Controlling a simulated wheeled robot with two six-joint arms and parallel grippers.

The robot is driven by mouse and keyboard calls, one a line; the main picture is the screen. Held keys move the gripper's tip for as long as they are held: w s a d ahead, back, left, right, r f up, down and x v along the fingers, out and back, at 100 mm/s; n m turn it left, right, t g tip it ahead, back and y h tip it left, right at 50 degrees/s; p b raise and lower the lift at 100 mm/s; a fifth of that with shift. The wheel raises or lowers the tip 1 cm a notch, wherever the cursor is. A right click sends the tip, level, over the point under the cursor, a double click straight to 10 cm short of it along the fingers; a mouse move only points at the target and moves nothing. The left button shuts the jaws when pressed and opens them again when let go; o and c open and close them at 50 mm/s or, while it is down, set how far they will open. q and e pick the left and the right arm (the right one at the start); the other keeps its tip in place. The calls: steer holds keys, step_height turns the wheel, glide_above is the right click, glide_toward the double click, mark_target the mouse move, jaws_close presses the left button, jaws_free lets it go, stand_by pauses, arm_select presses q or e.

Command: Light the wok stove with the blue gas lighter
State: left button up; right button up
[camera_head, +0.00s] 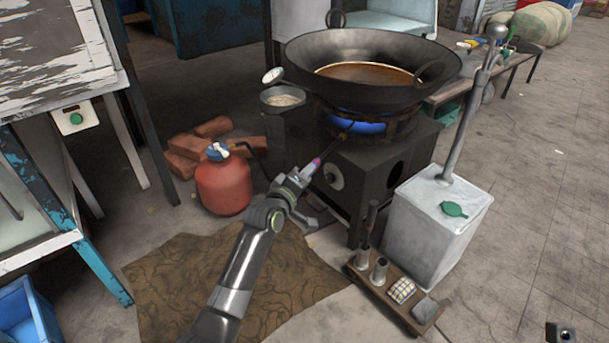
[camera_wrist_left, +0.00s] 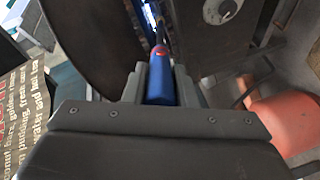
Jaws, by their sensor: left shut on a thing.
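The wok stove (camera_head: 375,180) is a dark metal box with a round knob (camera_head: 333,175) on its front. A blue flame (camera_head: 358,126) shows in its burner, under a large black wok (camera_head: 400,98) holding brown liquid. My left gripper (camera_head: 299,177) is shut on the blue gas lighter (camera_head: 313,166), in front of the stove. The lighter's thin dark nozzle points up and right to the burner's edge, beside the flame. In the left wrist view the lighter (camera_wrist_left: 160,85) sits between the fingers, its red part forward. A small dark part, possibly my right gripper, shows at the lower right.
A red gas cylinder (camera_head: 223,185) stands left of the stove by several bricks (camera_head: 190,152). A metal can (camera_head: 435,222) with a pole and a wooden tool rack (camera_head: 380,290) are to the right. A brown mat (camera_head: 180,285) lies below.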

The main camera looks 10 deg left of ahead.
arm_select(q)
steer(key=shift+s+a+r+p, duration=0.1)
steer(key=shift+s+p, duration=0.4)
steer(key=shift+s, duration=0.1)
steer(key=f+p+v, duration=0.1)
steer(key=p+v, duration=0.2)
steer(key=v, duration=0.5)
steer(key=shift+s, duration=0.4)
steer(key=shift+a, duration=0.1)
